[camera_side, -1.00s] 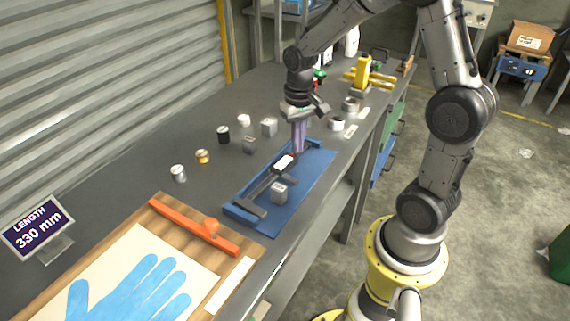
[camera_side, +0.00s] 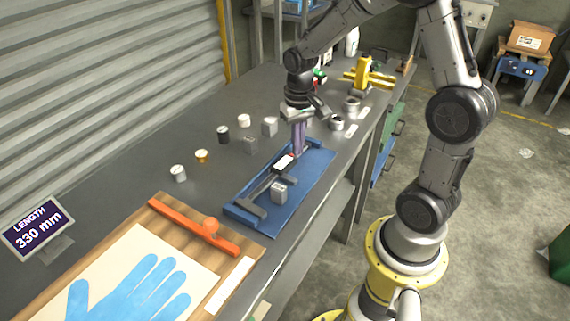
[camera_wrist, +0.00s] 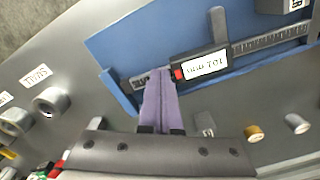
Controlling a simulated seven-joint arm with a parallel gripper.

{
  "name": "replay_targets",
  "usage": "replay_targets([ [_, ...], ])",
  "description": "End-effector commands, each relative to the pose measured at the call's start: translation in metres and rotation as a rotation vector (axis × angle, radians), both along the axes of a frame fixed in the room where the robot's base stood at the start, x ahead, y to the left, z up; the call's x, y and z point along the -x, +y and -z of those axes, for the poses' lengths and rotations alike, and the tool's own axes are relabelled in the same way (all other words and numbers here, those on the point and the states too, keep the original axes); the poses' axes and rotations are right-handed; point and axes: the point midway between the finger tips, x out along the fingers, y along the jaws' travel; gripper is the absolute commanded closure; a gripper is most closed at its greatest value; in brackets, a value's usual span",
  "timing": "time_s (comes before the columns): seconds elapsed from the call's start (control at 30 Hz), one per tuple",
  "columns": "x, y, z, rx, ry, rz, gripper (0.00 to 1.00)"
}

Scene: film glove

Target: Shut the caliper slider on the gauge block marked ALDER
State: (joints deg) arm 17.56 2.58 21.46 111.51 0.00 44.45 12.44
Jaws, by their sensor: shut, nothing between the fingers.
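The caliper lies on a blue tray (camera_side: 314,170). Its dark slider (camera_side: 284,163) has a white display, also seen in the wrist view (camera_wrist: 204,65); its digits are upside down and hard to read. A grey gauge block (camera_side: 279,193) stands between the jaws, with a gap to the slider jaw (camera_wrist: 217,26). It is partly cut off in the wrist view (camera_wrist: 283,5); its marking is unreadable. My gripper (camera_side: 299,151) is shut and empty. Its purple fingertips (camera_wrist: 160,74) are low beside the slider's red-marked end; I cannot tell if they touch it.
Grey blocks (camera_side: 269,126) (camera_side: 250,144) and small dark, brass and light cylinders (camera_side: 178,172) stand left of the tray. Metal rings (camera_side: 351,104) lie to the right. A sign (camera_side: 38,229) reads LENGTH 330 mm. A board with a blue glove shape (camera_side: 140,292) is in front.

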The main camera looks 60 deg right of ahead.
Motion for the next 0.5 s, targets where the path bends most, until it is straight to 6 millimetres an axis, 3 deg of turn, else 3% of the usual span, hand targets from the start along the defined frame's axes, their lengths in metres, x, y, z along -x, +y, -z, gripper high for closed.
replay_targets([
  [0.5,-0.0007,0.0069,-0.0001,0.000,0.000,-0.001,1.00],
])
